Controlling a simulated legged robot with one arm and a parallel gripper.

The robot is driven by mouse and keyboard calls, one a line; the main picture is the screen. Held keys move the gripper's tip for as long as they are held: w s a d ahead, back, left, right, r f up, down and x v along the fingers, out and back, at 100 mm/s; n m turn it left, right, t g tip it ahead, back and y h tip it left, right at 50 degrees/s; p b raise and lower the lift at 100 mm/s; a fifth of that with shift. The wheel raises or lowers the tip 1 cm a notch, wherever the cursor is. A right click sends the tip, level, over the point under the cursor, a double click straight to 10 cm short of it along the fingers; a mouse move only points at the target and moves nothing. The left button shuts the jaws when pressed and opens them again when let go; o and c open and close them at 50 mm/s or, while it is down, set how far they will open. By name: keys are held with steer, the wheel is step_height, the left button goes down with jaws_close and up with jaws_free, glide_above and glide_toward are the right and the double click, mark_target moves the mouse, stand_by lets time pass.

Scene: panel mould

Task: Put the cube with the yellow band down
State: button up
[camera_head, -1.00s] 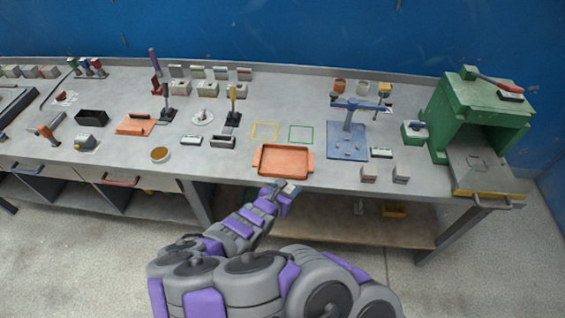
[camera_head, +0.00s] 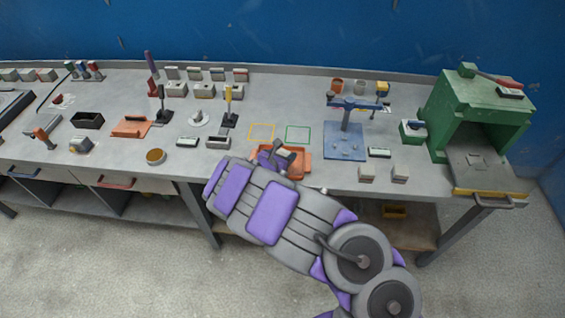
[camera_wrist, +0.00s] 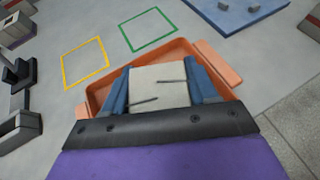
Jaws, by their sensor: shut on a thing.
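My gripper (camera_wrist: 158,78) is shut on a pale grey cube (camera_wrist: 158,88), held between its two blue fingers in the wrist view. No yellow band shows on the faces I can see. In the head view my gripper (camera_head: 273,153) is over the orange tray (camera_head: 301,160), and my arm hides part of the tray. In the wrist view the tray (camera_wrist: 224,68) lies behind and below the cube. I cannot tell whether the cube touches it.
A yellow outlined square (camera_head: 262,131) and a green outlined square (camera_head: 298,135) lie empty behind the tray. A blue plate with a press (camera_head: 345,142) is to the right. Two grey cubes (camera_head: 367,173) (camera_head: 400,173) stand near the front edge. A green furnace-like box (camera_head: 480,110) stands far right.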

steer(key=f, duration=0.2)
steer(key=a+f+b, duration=0.1)
steer(key=shift+a+f, duration=0.2)
steer(key=shift+f, duration=0.2)
steer(key=shift+d, duration=0.4)
steer(key=o, duration=1)
steer(key=shift+c, duration=0.2)
steer(key=shift+o, duration=0.8)
steer(key=shift+a, duration=0.2)
steer(key=p+v, duration=0.2)
steer(key=v, duration=1)
steer(key=shift+p, duration=0.3)
steer(key=shift+d, duration=0.1)
